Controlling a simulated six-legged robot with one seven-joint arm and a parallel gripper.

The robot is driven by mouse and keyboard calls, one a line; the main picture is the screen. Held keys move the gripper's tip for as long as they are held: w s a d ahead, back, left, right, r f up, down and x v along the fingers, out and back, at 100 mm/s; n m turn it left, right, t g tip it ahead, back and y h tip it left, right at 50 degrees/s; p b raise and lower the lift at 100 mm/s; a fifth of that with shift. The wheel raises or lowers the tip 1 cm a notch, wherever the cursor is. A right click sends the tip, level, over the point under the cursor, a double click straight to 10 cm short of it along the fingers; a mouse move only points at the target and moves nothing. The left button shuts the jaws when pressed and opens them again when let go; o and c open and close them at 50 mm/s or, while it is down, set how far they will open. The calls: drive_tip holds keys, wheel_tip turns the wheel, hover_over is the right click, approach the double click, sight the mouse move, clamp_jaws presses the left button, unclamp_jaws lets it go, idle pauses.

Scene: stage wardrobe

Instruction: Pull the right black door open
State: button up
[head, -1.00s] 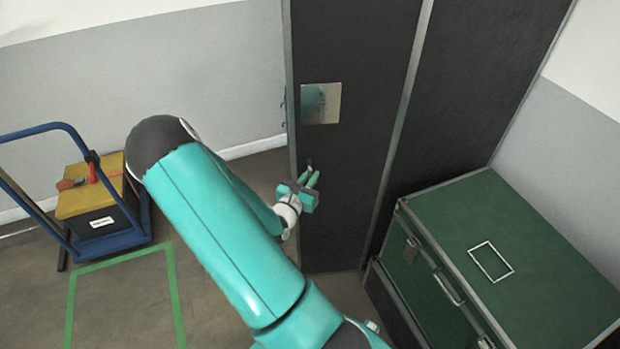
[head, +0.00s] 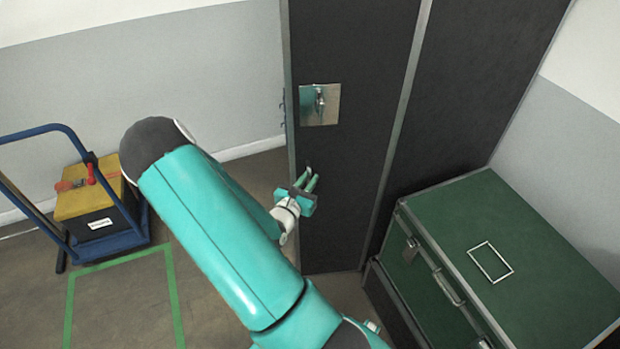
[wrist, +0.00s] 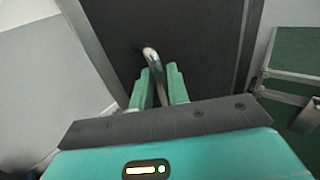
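The black door (head: 345,215) is a tall dark panel with a pale metal edge, upright in the head view. A curved metal handle (wrist: 151,58) stands out from its left part, and the upper end also shows in the head view (head: 308,168). My gripper (head: 312,182) is at the handle, in front of the door. In the wrist view the handle runs between the two teal fingers (wrist: 158,85). A narrow gap shows beside it, so the fingers look open around it; contact is unclear. A shiny metal plate (head: 320,104) sits on the door above.
A green trunk (head: 530,250) with metal edges stands close at the right of the door. Another black panel (head: 485,90) adjoins the door on its right. A blue trolley (head: 125,238) carries a yellow-lidded box (head: 88,195) at the left. Green tape (head: 120,257) marks the floor.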

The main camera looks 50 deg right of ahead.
drive_tip(key=s+a, duration=0.2)
drive_tip(key=a, duration=1)
drive_tip(key=shift+s+a, duration=0.15)
drive_tip(key=shift+a, duration=0.15)
drive_tip(key=s+a+r+m+t+y, duration=0.1)
drive_tip(key=a+r+m+y, duration=0.8)
drive_tip(key=a+r, duration=0.4)
drive_tip(key=s+a+r+m+t+y, duration=0.1)
drive_tip(key=s+a+r+m+y, duration=0.1)
drive_tip(key=a+r+m+y, duration=0.6)
drive_tip(key=a+r+m, duration=0.3)
drive_tip(key=a+r, duration=0.1)
drive_tip(key=r, duration=0.1)
drive_tip(key=shift+s+a+y, duration=0.3)
drive_tip(key=shift+a+y, duration=0.1)
